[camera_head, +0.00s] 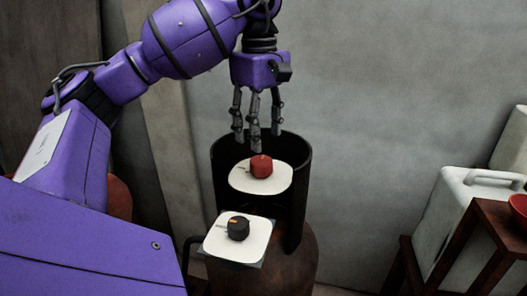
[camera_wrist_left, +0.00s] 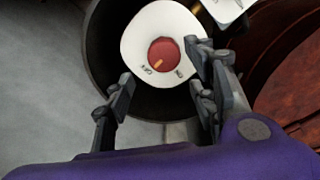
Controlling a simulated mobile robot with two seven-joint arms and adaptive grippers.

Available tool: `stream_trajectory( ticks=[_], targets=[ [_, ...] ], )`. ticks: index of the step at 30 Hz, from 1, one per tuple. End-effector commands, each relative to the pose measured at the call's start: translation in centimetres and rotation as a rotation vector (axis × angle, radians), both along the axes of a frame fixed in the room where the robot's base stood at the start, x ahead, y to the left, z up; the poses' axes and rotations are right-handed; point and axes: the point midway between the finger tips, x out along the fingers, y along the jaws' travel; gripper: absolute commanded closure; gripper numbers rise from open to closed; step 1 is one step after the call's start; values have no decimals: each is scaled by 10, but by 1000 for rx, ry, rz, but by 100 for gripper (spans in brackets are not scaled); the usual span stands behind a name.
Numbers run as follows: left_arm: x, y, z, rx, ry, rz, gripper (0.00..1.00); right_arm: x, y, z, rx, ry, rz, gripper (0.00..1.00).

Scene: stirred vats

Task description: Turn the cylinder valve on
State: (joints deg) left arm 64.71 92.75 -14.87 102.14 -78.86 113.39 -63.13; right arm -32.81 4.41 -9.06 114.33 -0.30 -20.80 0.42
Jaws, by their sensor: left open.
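A red valve knob (camera_head: 261,166) sits on a round white plate (camera_head: 243,184) inside a black, open-fronted collar on top of a rusty brown cylinder (camera_head: 300,262). In the left wrist view the red knob (camera_wrist_left: 164,54) carries a short orange mark that points to the lower left, toward the left one of two small labels on the plate; the labels are too small to read surely. My left gripper (camera_head: 256,132) hangs above the knob, fingers down, open and empty. Its fingers (camera_wrist_left: 158,78) show apart from the knob. My right gripper is not in view.
A black knob (camera_head: 238,228) with an orange mark sits on a squarish white plate (camera_head: 258,240) in front of the collar. The collar's dark wall (camera_head: 222,160) surrounds the red knob's back and sides. White jerrycan (camera_head: 462,205) and brown wooden stand (camera_head: 487,222) are at right.

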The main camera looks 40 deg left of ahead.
Motion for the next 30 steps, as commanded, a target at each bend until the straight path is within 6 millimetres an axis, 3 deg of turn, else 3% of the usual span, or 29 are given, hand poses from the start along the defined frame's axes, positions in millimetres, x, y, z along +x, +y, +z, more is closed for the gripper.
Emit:
stream_trajectory(
  ticks=[12,23,30],
  targets=[
    [1,0,-59,-1,1,0,49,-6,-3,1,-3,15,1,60],
    [2,0,-69,0,0,0,49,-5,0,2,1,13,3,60],
    [2,0,-68,-1,0,0,76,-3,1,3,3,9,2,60]
  ],
)
